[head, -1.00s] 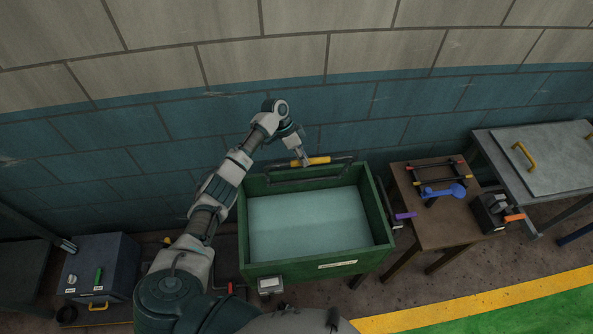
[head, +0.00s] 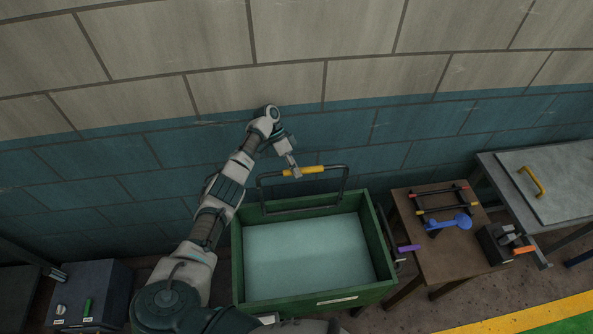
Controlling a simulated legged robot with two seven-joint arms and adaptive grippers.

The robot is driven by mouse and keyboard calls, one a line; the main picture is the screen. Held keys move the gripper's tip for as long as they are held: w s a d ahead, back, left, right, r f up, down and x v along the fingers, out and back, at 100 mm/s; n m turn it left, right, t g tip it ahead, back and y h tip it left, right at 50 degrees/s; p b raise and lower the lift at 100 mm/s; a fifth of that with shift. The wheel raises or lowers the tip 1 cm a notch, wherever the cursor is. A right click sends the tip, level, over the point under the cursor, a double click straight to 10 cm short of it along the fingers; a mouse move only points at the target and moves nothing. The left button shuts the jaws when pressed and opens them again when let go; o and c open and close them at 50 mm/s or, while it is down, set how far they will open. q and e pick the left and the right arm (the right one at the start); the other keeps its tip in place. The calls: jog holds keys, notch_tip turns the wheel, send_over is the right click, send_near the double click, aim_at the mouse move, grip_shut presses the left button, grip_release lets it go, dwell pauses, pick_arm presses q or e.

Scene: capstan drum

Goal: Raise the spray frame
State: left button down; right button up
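The spray frame (head: 346,187) is a dark bar loop with a yellow grip (head: 314,170) along its top. It stands up at the back edge of the green tank (head: 240,270), against the blue part of the wall. My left gripper (head: 296,172) is at the left part of the yellow grip and appears closed around it. The fingertips are small and partly hidden by the grip. The tank holds pale blue-green liquid or a flat pale surface (head: 305,255). My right gripper does not show.
A brown table (head: 440,255) at right bears a dark rack with red and yellow ends (head: 440,198), a blue tool (head: 450,224) and a small device (head: 497,243). Beyond is a grey bench with a yellow-handled lid (head: 560,185). A grey box (head: 95,285) stands at lower left.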

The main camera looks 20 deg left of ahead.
pick_arm(q)
jog(key=shift+w+a+r, duration=0.3)
jog(key=shift+w+a, duration=0.05)
jog(key=shift+w, duration=0.1)
jog(key=c, duration=1.2)
grip_release()
jog(key=shift+c, duration=0.2)
jog(key=o, duration=0.3)
jog(key=shift+w+a+f, duration=0.1)
jog(key=shift+w+f, duration=0.1)
jog(key=shift+w, duration=0.1)
jog(key=shift+w+f, duration=0.1)
jog(key=shift+f, duration=0.2)
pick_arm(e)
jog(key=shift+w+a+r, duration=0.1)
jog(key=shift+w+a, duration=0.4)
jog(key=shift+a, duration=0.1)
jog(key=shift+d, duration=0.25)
pick_arm(q)
jog(key=shift+r, duration=0.1)
